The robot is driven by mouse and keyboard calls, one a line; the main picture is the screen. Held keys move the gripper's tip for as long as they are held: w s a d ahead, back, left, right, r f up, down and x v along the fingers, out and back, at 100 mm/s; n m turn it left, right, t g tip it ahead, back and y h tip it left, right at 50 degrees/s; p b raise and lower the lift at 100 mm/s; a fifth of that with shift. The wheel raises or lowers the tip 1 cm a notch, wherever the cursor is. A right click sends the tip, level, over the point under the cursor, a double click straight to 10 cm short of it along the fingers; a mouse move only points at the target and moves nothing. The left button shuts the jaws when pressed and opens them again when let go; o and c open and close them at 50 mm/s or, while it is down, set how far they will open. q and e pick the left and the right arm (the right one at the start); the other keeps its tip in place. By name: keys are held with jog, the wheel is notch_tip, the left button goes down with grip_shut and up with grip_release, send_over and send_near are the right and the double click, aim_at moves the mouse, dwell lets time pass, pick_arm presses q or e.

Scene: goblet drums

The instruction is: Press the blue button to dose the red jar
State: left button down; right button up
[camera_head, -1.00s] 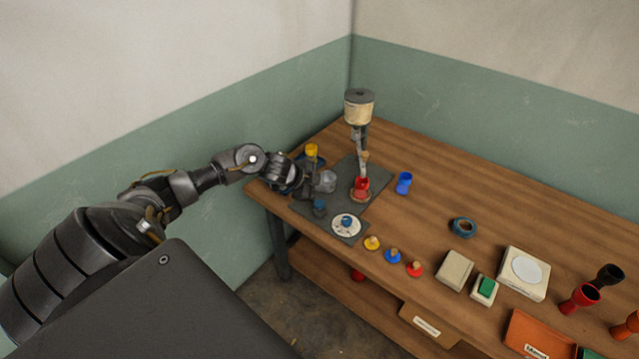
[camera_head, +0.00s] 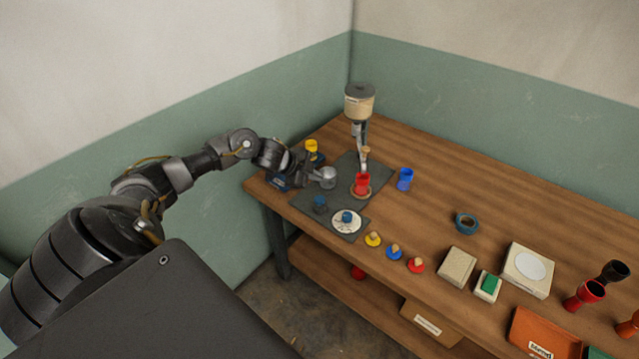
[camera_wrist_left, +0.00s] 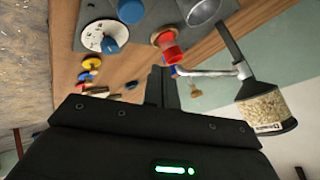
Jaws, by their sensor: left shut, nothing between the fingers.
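The red jar (camera_head: 361,183) stands upright on a round base below the hopper's spout; it also shows in the left wrist view (camera_wrist_left: 170,52). Two blue parts are on the grey mat (camera_head: 336,228): a dark blue round button-like piece (camera_head: 320,203), and a blue knob (camera_head: 347,216) on a white dial. Both show in the wrist view, the piece (camera_wrist_left: 130,11) at the top edge and the knob (camera_wrist_left: 110,45) below it. My left gripper (camera_head: 312,177) is shut and empty, near the metal cup and behind the blue piece, apart from the red jar. My right gripper is out of view.
A hopper of grains (camera_head: 359,105) stands behind the red jar. A metal cup (camera_head: 327,177), a yellow jar (camera_head: 312,146) and a blue jar (camera_head: 405,179) are nearby. Coloured knobbed discs (camera_head: 394,252) line the front edge. Boxes and more jars stand at right. Bare wood is behind.

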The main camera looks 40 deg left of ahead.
pick_arm(q)
jog(key=b, duration=0.4)
send_over(320, 199)
jog(key=s, duration=0.1)
jog(key=f, duration=0.4)
jog(key=shift+a+f, duration=0.25)
jog(key=shift+a, duration=0.1)
jog(key=shift+f+b, duration=0.3)
jog(key=shift+f, duration=0.7)
jog(key=shift+f, duration=0.15)
jog(key=shift+f, duration=0.25)
jog(key=shift+s+f+b, duration=0.1)
jog(key=shift+f+b, duration=0.7)
jog(key=shift+f, duration=0.3)
dwell(1.1)
jog(key=shift+r, duration=0.1)
jog(key=shift+r+p, duration=1.35)
jog(key=shift+r, duration=0.05)
